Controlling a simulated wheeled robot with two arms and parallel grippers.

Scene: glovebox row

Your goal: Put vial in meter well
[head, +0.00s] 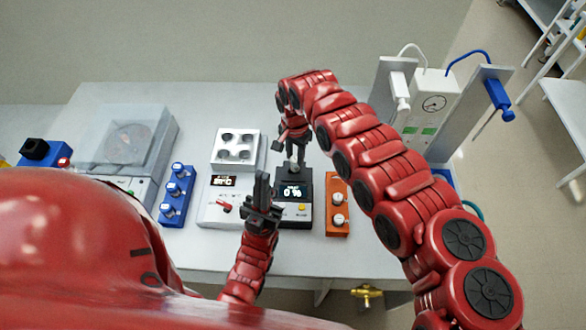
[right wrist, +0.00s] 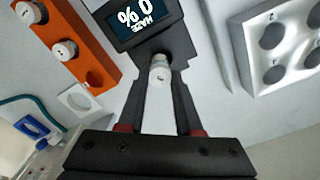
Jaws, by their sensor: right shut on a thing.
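The display (right wrist: 143,14) also shows in the right wrist view, with the word HAZE. My right gripper (head: 294,160) is over the back part of the meter. In the right wrist view it is shut on a white-capped vial (right wrist: 160,75). The vial's lower part and the well are hidden, so I cannot tell how deep it sits. My left gripper (head: 262,188) is left of the meter's front, empty; its finger gap is unclear.
An orange rack (head: 337,230) with two white-capped vials stands right of the meter. A white block with several round wells (head: 236,148) and a heater-like unit (head: 222,213) stand left. A blue rack (head: 177,196) is farther left. Arms with white and blue heads stand right.

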